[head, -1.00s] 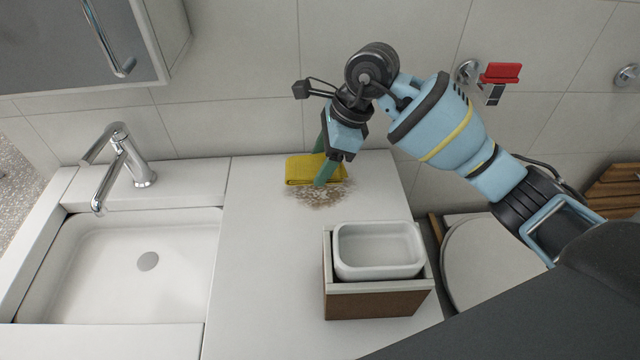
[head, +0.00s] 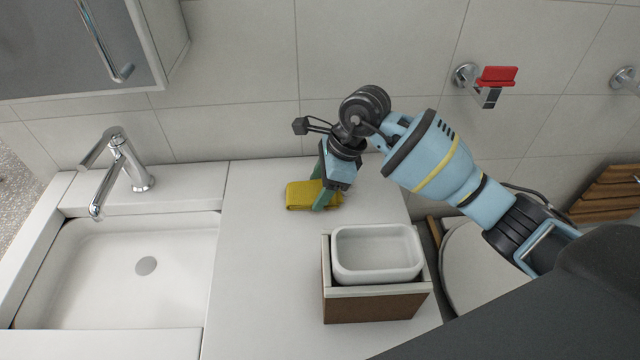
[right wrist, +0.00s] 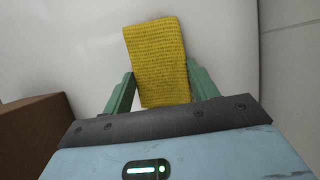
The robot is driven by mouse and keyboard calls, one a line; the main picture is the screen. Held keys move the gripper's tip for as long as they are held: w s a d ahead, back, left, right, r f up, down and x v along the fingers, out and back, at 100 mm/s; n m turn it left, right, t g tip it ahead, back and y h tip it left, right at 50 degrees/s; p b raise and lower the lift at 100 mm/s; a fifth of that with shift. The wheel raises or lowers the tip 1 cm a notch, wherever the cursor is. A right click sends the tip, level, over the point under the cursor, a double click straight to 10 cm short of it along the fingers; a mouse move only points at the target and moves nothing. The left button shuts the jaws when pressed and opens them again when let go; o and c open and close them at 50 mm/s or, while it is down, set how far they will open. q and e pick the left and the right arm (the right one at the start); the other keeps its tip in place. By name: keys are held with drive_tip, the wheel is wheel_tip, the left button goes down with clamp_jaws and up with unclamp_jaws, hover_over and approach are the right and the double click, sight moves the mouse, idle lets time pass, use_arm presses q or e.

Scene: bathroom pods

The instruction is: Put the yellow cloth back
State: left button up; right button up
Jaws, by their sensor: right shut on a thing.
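The folded yellow cloth (head: 301,194) is on the white counter between the sink and the white basin. It also shows in the right wrist view (right wrist: 157,58), between the two green fingers. My right gripper (head: 321,190) comes down from above and is shut on the cloth's right part. The cloth appears to be at or very near the counter surface; a small gap cannot be ruled out. My left gripper is not in view.
A white basin (head: 376,252) sits in a brown box (head: 375,307) at the counter's front right. The sink (head: 110,275) with its chrome tap (head: 128,165) is at the left. A red item (head: 497,76) is on a wall holder. The counter's middle is clear.

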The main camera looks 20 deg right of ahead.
drive_tip(key=shift+f, duration=0.15)
drive_tip(key=o, duration=0.9)
drive_tip(key=v, duration=1.2)
